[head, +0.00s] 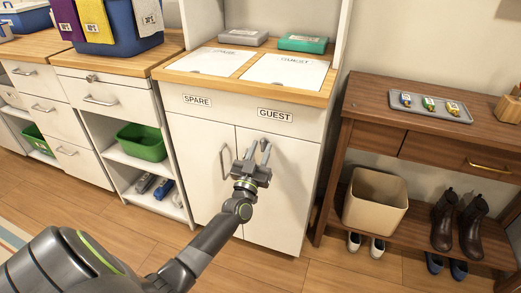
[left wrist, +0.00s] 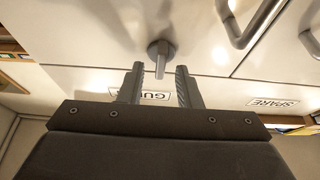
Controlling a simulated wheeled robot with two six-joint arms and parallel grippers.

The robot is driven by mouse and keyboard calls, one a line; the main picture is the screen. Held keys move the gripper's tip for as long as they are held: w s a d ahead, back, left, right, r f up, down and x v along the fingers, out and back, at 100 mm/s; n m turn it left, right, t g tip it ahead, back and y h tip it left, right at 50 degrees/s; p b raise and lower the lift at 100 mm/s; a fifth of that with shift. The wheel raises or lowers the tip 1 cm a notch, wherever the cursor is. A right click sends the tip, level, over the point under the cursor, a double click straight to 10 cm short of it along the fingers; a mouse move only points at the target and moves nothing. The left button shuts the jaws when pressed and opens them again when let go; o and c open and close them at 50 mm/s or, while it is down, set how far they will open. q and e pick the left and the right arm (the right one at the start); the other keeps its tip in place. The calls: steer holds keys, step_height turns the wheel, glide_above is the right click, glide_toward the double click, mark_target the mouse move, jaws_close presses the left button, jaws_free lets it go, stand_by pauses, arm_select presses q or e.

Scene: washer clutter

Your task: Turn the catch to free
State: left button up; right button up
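The catch (left wrist: 160,50) is a round grey metal knob with a short lever on the white cabinet front, in the left wrist view. Its lever points down in that picture, towards the GUEST label (left wrist: 142,97). My left gripper (left wrist: 156,80) is open and empty, its two fingers either side of the lever's line; I cannot tell whether they touch it. In the head view my left gripper (head: 258,152) is in front of the right-hand door, below the GUEST label (head: 275,115), and largely hides the catch. My right gripper is not in view.
A brown wooden table (head: 368,113) with a grey tray (head: 455,117) stands to the right, with a cream bin (head: 375,205) below. Open shelves hold a green basket (head: 142,143) to the left.

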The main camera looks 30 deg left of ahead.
arm_select(q)
steer(key=shift+w+r, duration=0.1)
steer(key=shift+w, duration=0.15)
jaws_close()
